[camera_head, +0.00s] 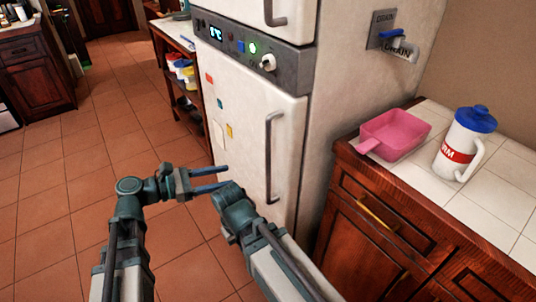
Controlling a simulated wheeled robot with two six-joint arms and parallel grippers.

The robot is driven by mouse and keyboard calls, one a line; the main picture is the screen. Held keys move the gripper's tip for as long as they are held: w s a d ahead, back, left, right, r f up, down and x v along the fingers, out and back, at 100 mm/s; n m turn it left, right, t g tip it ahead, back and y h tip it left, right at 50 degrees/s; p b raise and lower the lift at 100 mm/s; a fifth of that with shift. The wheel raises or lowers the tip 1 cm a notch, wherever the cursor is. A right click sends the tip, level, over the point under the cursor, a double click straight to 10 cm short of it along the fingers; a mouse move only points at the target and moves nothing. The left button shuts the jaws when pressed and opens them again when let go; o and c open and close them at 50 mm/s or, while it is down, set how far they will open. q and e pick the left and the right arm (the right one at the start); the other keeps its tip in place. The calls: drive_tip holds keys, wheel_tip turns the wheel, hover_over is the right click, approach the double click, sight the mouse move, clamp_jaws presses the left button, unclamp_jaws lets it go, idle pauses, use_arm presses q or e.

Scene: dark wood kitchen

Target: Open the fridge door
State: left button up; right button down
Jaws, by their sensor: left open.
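The white fridge (240,140) stands in the middle of the head view, with its lower door shut. A grey vertical bar handle (270,155) is on the right side of that door. The upper door (240,10) is also shut, and part of its handle (275,12) shows at the top edge. My left gripper (228,176) is open and empty, its two dark fingers pointing right. In the picture it is left of and below the middle of the lower handle, apart from it. My right arm comes up from the bottom; its jaws do not show.
A control panel (240,48) with a display and knob separates the doors. A wooden counter (480,215) at right holds a pink scoop (394,135) and a white jug (460,150). A low shelf (183,80) stands left of the fridge. Tiled floor (90,150) at left is free.

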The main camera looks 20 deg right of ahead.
use_arm(q)
drive_tip(key=w+d+r+n, duration=0.1)
drive_tip(key=d, duration=0.6)
drive_tip(key=w+d+r+n+h, duration=0.1)
drive_tip(key=d+r, duration=0.1)
drive_tip(key=d, duration=0.4)
drive_tip(key=shift+w+d+t+h, duration=0.3)
drive_tip(key=shift+d, duration=0.05)
drive_tip(key=shift+c, duration=0.4)
clamp_jaws()
idle(0.8)
